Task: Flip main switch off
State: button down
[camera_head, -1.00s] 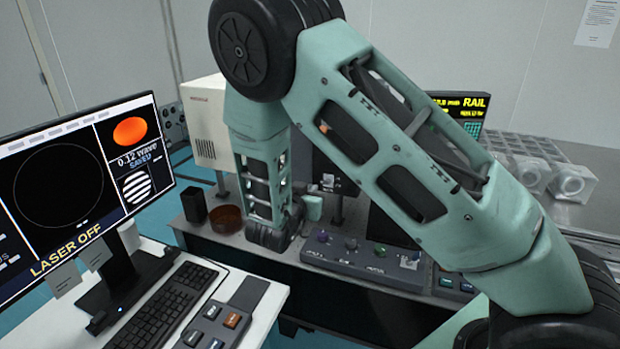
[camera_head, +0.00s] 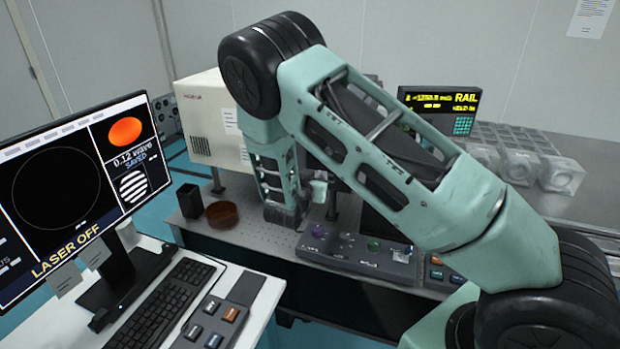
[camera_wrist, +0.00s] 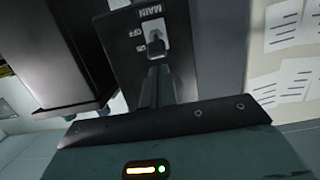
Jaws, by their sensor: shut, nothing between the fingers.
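The main switch (camera_wrist: 156,46) shows in the wrist view as a small toggle on a light plate marked MAIN, set on a dark box (camera_wrist: 125,50). In the head view my arm covers the middle, and I cannot make out the switch there.
A monitor (camera_head: 75,190) reading LASER OFF stands at the left, with a keyboard (camera_head: 165,305) before it. A cream box (camera_head: 212,120), a brown dish (camera_head: 222,214) and a knob panel (camera_head: 355,255) are near my arm. Papers (camera_wrist: 285,50) hang right of the switch.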

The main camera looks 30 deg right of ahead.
jog(key=shift+x, duration=0.85)
jog(key=shift+f, duration=0.1)
jog(key=shift+f+h+b, duration=0.15)
jog(key=shift+h+b, duration=0.15)
jog(key=shift+b, duration=0.35)
